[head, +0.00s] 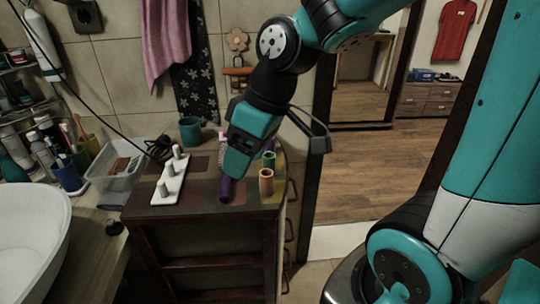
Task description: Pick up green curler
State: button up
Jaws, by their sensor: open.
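The green curler (269,160) stands upright on the right part of the small dark cabinet's top (201,206). My gripper (234,172) hangs over the cabinet top, pointing down, to the left of the green curler and apart from it in the picture. It is open; its fingers are small and hard to make out. A purple curler (225,190) stands just below and left of my gripper, its upper part overlapped by the gripper. I cannot tell whether they touch. A tan-orange curler (266,183) stands in front of the green one.
A white pegged holder (172,182) lies on the cabinet's left, with a teal cup (190,131) behind. A pink bristled item (223,143) is partly hidden behind my gripper. A clear bin (119,165) and white basin (33,225) are left. A doorway opens right.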

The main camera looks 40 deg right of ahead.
jog(key=w+d+t+h+p, duration=0.1)
jog(key=w+d, duration=0.4)
jog(key=d, duration=0.5)
jog(key=m+p, duration=0.1)
send_near(269, 164)
jog(key=shift+t+h, duration=0.4)
jog(key=x, duration=0.3)
jog(key=p+x, duration=0.1)
jog(key=x, duration=0.1)
jog(key=shift+d+f, duration=0.3)
jog(key=shift+f, duration=0.05)
jog(key=shift+p+x, duration=0.8)
jog(key=shift+x, duration=2.15)
jog(key=shift+w+r, duration=0.1)
jog(key=shift+w, duration=0.05)
jog(key=c, duration=1)
